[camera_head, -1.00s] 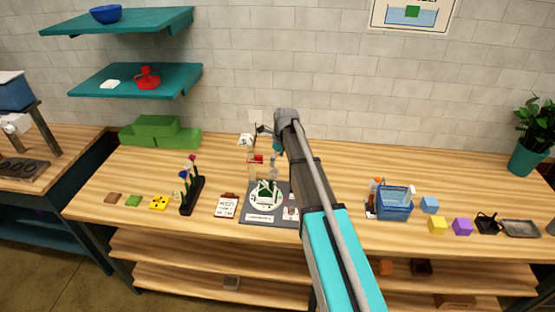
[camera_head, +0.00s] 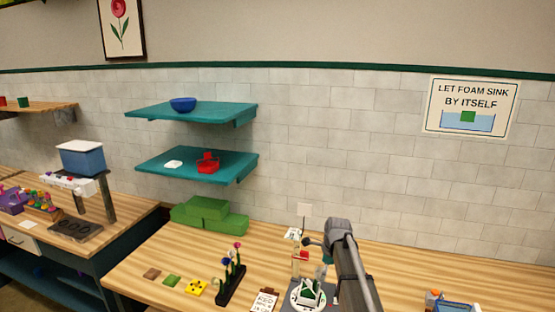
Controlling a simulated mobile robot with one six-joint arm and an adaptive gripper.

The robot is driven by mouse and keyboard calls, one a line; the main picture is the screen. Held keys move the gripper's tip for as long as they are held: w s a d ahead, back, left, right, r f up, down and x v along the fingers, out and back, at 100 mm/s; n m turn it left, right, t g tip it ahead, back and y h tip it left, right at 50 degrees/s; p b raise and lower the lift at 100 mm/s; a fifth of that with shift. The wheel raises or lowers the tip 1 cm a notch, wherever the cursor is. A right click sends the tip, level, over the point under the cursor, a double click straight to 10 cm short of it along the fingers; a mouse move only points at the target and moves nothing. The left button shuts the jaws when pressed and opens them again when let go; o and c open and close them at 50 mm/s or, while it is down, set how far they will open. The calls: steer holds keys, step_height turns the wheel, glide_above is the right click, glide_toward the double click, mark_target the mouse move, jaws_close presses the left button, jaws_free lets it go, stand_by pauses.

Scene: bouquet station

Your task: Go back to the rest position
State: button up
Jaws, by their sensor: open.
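My arm reaches up from the bottom edge of the head view, right of centre. My gripper (camera_head: 326,257) is small and mostly hidden beside my arm's end link, above the work area with the white round dish (camera_head: 297,298). It is open, and I see nothing held in it. The dish has a green and white item in it and is cut by the bottom edge.
Green foam blocks (camera_head: 210,215) lie against the wall. Teal shelves (camera_head: 190,113) hang above. A blue basket (camera_head: 450,304) is at the lower right.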

steer(key=s+f+n+b, duration=0.4)
steer(key=s+f+n, duration=0.1)
steer(key=s+n, duration=0.6)
steer(key=s+f+n+h+b, duration=0.1)
steer(key=s+f+n+b, duration=0.4)
steer(key=s+n, duration=0.6)
steer(key=shift+s+h, duration=0.3)
steer(key=shift+s, duration=0.95)
